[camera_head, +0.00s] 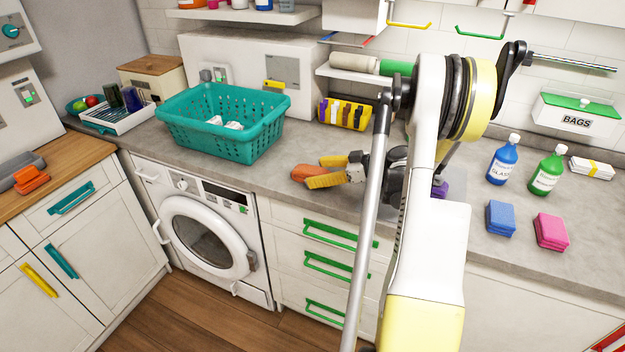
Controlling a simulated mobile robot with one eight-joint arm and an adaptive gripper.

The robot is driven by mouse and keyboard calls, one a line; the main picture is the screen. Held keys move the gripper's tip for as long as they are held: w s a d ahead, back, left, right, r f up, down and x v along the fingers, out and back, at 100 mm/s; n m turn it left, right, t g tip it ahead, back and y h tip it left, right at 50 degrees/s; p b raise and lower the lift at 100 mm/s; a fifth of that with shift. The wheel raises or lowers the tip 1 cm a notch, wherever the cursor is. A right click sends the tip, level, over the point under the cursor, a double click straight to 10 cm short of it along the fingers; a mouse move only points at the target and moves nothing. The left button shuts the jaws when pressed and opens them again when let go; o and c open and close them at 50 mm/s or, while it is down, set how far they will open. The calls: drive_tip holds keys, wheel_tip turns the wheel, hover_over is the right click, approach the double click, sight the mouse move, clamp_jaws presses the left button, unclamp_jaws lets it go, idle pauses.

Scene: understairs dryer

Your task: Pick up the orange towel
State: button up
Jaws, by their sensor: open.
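An orange, rounded soft-looking item (302,173), which looks like the orange towel, lies on the grey countertop (285,150) right of the teal basket. My gripper (322,170) is open, low over the counter, with its yellow fingers pointing left. The item shows between and just beyond the fingertips, and the fingers hide part of it. I cannot tell whether they touch it. A second orange item (32,178), folded or rolled, lies on the wooden counter at the far left beside grey ones.
A teal basket (190,145) with white cloth stands left of my gripper. A yellow rack (345,115) is behind it. Blue (503,165) and green (547,174) bottles and blue (500,218) and pink (551,231) folded cloths are at right. The washer (205,237) is below.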

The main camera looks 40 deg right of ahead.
drive_tip(key=shift+x, duration=1)
drive_tip(key=shift+s, duration=0.1)
drive_tip(key=shift+c, duration=0.2)
drive_tip(key=c, duration=1.2)
drive_tip(key=shift+c, duration=0.2)
drive_tip(key=shift+r, duration=0.15)
